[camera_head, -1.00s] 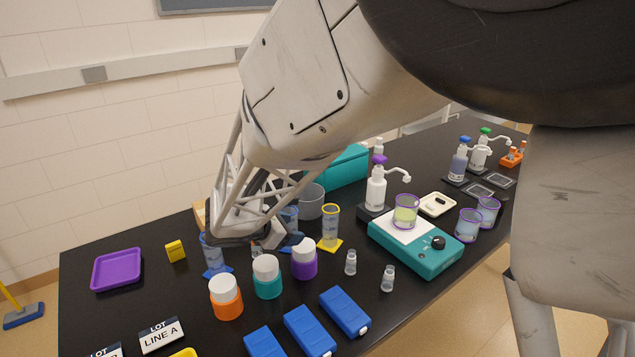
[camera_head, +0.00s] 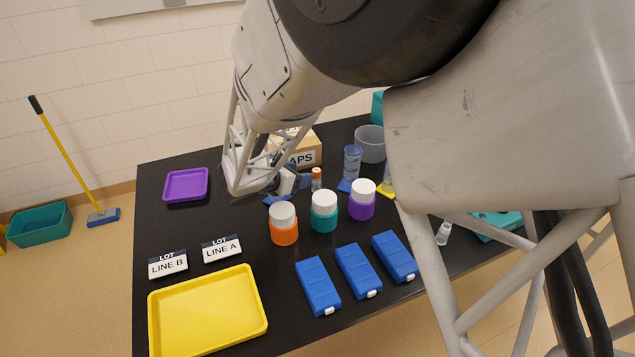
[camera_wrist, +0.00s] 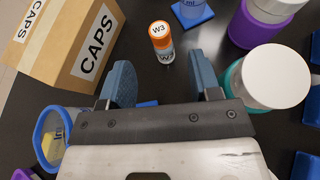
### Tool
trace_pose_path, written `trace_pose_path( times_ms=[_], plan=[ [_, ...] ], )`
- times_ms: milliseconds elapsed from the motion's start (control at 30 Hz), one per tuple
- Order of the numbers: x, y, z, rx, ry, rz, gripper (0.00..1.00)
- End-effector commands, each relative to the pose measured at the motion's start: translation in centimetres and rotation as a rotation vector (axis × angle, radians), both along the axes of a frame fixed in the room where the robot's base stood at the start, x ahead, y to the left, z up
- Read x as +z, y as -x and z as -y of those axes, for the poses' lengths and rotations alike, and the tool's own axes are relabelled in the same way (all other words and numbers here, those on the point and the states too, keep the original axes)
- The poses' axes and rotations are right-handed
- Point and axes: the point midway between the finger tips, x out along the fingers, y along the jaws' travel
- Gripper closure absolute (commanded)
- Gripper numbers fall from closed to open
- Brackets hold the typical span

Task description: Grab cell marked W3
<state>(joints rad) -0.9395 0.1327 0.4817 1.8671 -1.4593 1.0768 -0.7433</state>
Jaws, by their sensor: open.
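The cell marked W3 (camera_wrist: 160,38) is a small cylinder with an orange band and a white label, beyond my fingertips in the wrist view. In the head view it is the small orange-and-white cell (camera_head: 316,178), standing upright on the black table just right of my gripper (camera_head: 292,184). In the wrist view my gripper (camera_wrist: 160,78) has its two blue fingers spread apart with nothing between them. The cell lies ahead of the gap, roughly in line with its middle.
A cardboard CAPS box (camera_wrist: 75,38) stands left of the cell. A teal jar (camera_wrist: 268,78), a purple jar (camera_wrist: 262,22) and a cylinder on a blue foot (camera_wrist: 192,14) stand to its right. A blue-rimmed cylinder (camera_wrist: 43,135) is near my left finger. A yellow tray (camera_head: 210,310) lies in front.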

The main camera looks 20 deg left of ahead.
Motion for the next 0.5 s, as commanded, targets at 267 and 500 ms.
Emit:
trace_pose_path(
  times_ms=[267, 500],
  plan=[
    [-0.8, -1.6, 0.7, 0.0, 0.0, 0.0, 0.43],
    [-1.1, -2.1, 0.9, -0.001, 0.0, 0.0, 0.43]
  ],
)
